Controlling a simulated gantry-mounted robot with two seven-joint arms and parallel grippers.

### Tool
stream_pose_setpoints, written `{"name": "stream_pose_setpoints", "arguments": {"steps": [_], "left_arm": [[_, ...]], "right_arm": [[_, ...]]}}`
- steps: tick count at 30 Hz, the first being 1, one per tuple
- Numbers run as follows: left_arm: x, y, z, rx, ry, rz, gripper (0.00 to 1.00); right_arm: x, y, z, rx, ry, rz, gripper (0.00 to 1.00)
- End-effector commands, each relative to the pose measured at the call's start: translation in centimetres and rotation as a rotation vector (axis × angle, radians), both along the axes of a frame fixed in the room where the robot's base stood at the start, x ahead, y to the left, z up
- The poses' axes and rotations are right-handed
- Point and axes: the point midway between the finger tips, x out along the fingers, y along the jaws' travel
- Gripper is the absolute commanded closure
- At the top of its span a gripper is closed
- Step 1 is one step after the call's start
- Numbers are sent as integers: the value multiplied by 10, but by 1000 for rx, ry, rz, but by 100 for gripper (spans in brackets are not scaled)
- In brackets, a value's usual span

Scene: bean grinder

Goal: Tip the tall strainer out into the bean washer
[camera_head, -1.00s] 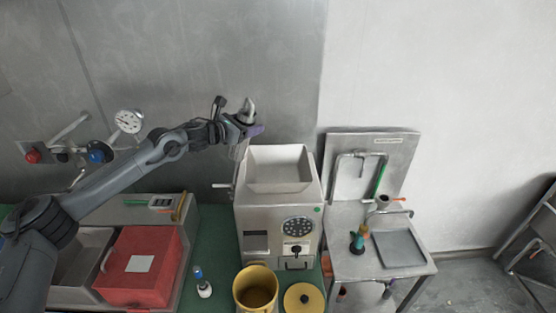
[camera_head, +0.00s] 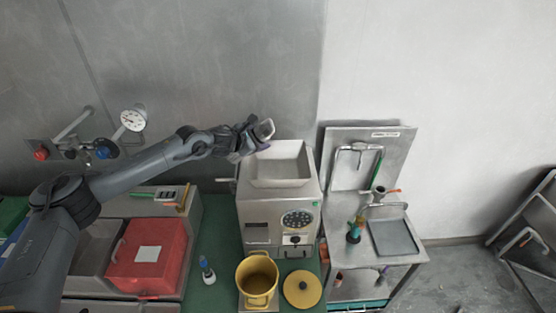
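My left gripper (camera_head: 250,140) is high at the back left corner of a pale metal machine (camera_head: 256,212) with an open square hopper (camera_head: 281,182). I cannot tell for sure whether this machine is the bean washer. The hopper looks empty from here. My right gripper is not in view.
A yellow pot (camera_head: 257,280) and a round yellow lid (camera_head: 302,289) are in front of the machine. A red box (camera_head: 148,258) and a small blue-capped bottle (camera_head: 207,271) are to the left. A steel sink stand (camera_head: 382,261) is at the right.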

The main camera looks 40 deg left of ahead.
Motion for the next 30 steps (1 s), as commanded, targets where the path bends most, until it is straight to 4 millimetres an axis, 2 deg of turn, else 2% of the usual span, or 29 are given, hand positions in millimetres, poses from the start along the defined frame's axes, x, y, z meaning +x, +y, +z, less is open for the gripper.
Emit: {"name": "stream_pose_setpoints", "arguments": {"steps": [3,8,30], "left_arm": [[0,0,3,49,27,0,84],[0,1,-3,117,72,-1,84],[-1,2,-21,208,129,-1,84]], "right_arm": [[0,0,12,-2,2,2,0],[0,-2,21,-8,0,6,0],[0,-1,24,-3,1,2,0]]}}
